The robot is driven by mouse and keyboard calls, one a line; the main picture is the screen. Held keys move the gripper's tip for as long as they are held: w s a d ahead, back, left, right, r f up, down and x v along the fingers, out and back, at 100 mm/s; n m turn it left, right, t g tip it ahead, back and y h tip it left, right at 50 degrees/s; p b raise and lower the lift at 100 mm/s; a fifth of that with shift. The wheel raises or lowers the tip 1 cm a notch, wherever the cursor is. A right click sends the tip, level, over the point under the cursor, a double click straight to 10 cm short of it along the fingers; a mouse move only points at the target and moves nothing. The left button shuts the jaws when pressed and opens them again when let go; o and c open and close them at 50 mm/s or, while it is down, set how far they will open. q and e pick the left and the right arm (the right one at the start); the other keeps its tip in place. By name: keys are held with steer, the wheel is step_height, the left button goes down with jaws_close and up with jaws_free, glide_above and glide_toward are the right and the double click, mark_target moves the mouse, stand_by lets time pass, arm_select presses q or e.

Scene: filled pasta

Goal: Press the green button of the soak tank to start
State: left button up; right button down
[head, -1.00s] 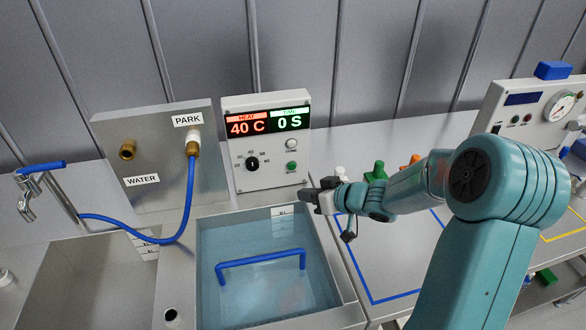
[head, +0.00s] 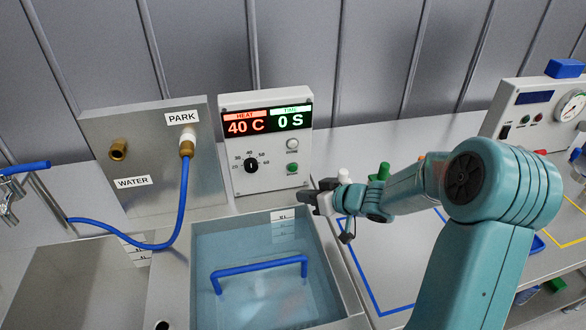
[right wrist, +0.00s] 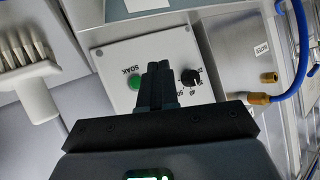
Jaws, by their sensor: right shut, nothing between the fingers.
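The soak tank's control box (head: 265,140) stands behind the water basin (head: 215,255) in the head view. Its display reads 40 C and 0 S. The green button (head: 292,168) is at the box's lower right, beside a black dial (head: 251,166). My right gripper (head: 305,197) is shut and empty, just below and right of the button, apart from it in the head view. In the right wrist view the green button (right wrist: 134,82) shows beside my closed fingers (right wrist: 157,70), near the word SOAK. I cannot tell the remaining distance in depth. My left gripper is not in view.
A blue handle (head: 258,266) is in the basin's water. A blue hose (head: 180,205) hangs from the PARK fitting at left. Green-topped items (head: 382,172) stand behind my right forearm. A white brush (right wrist: 30,75) shows in the right wrist view.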

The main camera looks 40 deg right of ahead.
mark_target(293, 168)
steer(key=w+d, duration=0.1)
steer(key=w+d+p, duration=0.1)
steer(key=w, duration=0.1)
steer(key=w+p, duration=0.1)
steer(key=w, duration=0.1)
steer(key=shift+w+d+r, duration=0.1)
steer(key=shift+d+r, duration=0.1)
steer(key=shift+d, duration=0.2)
steer(key=shift+w+d+f+p, duration=0.1)
steer(key=shift+w+d+p, duration=0.2)
steer(key=shift+w+p, duration=0.1)
steer(key=shift+w, duration=0.1)
steer(key=shift+f, duration=0.1)
stand_by(1.2)
steer(key=shift+w+d+p, duration=0.1)
steer(key=shift+w+p, duration=0.1)
steer(key=shift+p, duration=0.25)
steer(key=shift+w+d, duration=0.15)
steer(key=shift+w, duration=0.05)
